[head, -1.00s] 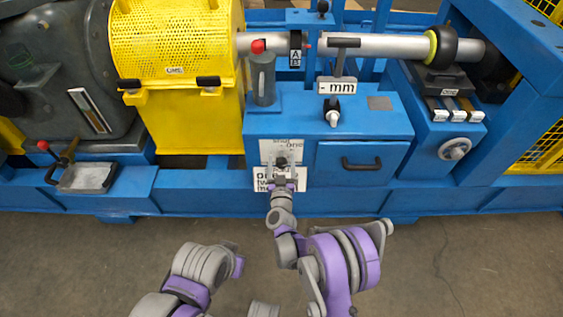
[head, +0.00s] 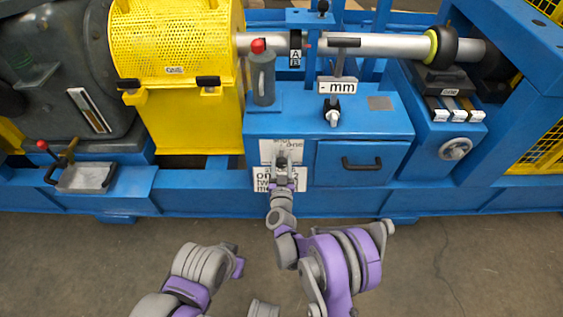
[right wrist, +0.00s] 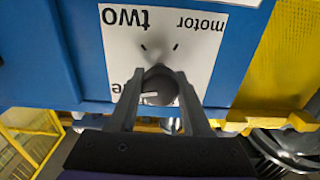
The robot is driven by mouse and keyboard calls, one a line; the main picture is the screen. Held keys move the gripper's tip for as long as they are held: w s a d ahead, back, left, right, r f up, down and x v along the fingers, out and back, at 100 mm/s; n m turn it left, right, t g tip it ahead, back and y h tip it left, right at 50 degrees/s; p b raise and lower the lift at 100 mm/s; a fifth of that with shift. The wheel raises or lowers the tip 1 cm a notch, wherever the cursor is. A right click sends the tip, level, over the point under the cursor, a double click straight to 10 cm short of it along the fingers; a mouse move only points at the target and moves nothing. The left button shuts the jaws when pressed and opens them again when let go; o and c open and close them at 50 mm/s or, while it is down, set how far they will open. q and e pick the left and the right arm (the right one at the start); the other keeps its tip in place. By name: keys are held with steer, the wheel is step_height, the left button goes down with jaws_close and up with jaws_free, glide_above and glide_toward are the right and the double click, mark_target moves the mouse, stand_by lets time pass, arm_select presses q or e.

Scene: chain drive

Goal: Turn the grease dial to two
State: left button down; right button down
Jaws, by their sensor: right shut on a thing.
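The grease dial is a dark round knob (right wrist: 159,86) on a white plate (right wrist: 122,53) in the right wrist view. The plate reads "two" and "motor", upside down there, with short black marks above the knob. A white line on the knob points left in that view, towards a partly hidden word. My right gripper (right wrist: 160,92) is shut on the knob, one finger on each side. In the head view the right gripper (head: 282,160) covers the knob in front of the white plate (head: 267,148). My left arm is folded low in the head view; its gripper does not show.
A lower white label (head: 262,180) sits just under the dial plate on the blue housing. A drawer with a black handle (head: 361,163) is to the right. A grey grease cylinder with a red top (head: 262,75) stands above. The floor in front is clear.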

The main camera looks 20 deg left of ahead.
steer(key=m+b, duration=0.1)
steer(key=m, duration=0.5)
steer(key=shift+f, duration=0.1)
steer(key=m+b, duration=0.1)
steer(key=m, duration=0.5)
steer(key=shift+m, duration=0.4)
steer(key=shift+c, duration=1.8)
jaws_free()
steer(key=p+v, duration=0.1)
steer(key=v, duration=1)
steer(key=shift+w, duration=0.1)
